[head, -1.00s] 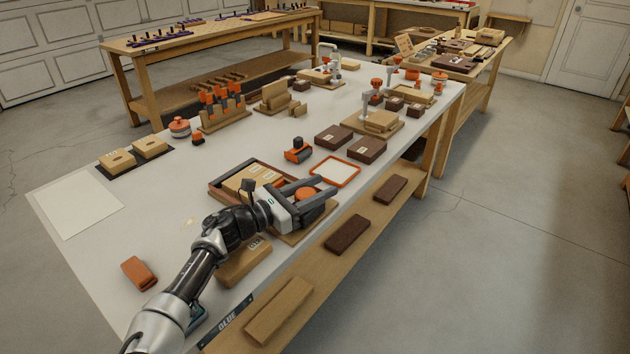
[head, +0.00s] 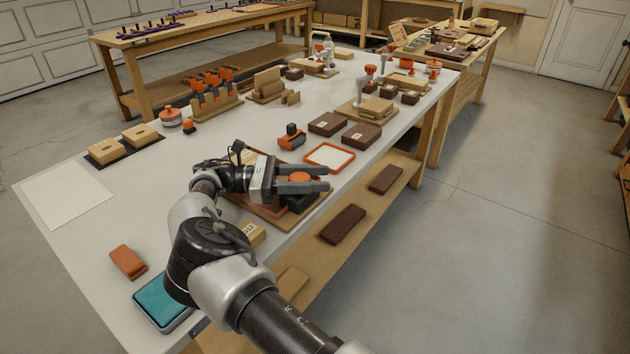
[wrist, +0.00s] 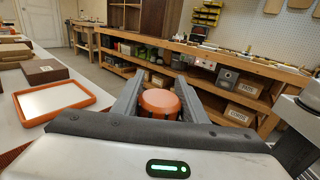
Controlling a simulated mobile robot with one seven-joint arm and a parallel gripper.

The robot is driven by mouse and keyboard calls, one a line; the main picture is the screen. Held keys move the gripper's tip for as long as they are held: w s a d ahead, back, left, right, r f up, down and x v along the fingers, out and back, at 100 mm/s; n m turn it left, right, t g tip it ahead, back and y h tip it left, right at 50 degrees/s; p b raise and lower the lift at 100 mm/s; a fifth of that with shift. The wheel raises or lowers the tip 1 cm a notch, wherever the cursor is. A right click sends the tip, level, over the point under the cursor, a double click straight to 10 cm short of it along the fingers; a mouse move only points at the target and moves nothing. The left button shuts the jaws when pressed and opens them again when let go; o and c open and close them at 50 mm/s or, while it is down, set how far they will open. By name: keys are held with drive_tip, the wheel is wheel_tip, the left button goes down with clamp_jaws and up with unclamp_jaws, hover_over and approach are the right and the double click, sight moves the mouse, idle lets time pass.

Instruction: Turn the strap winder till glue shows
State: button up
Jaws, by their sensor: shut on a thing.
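The strap winder shows in the head view as an orange knob (head: 299,178) above a dark round body (head: 301,203), on a wooden board near the bench's front edge. My gripper (head: 328,186) reaches over it from the left, its two grey fingers along either side of the knob. In the wrist view the ribbed orange knob (wrist: 160,102) sits between the fingers, and my gripper (wrist: 157,84) is shut on it. My fingers and wrist hide part of the winder. I cannot see any glue or a window showing it.
An orange-rimmed tray (head: 330,157) lies just beyond my gripper. Dark boxes (head: 327,124) and an orange-black tool (head: 291,137) stand farther back. A teal-topped thing (head: 160,302) and an orange block (head: 128,262) lie near my arm.

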drive_tip(key=shift+d+f+g, duration=0.1)
drive_tip(key=shift+f+g, duration=0.15)
drive_tip(key=shift+g, duration=0.05)
drive_tip(key=o, duration=1)
drive_tip(key=shift+o, duration=0.2)
drive_tip(key=shift+r, duration=0.1)
wheel_tip(320, 180, up, 10)
drive_tip(key=p, duration=0.3)
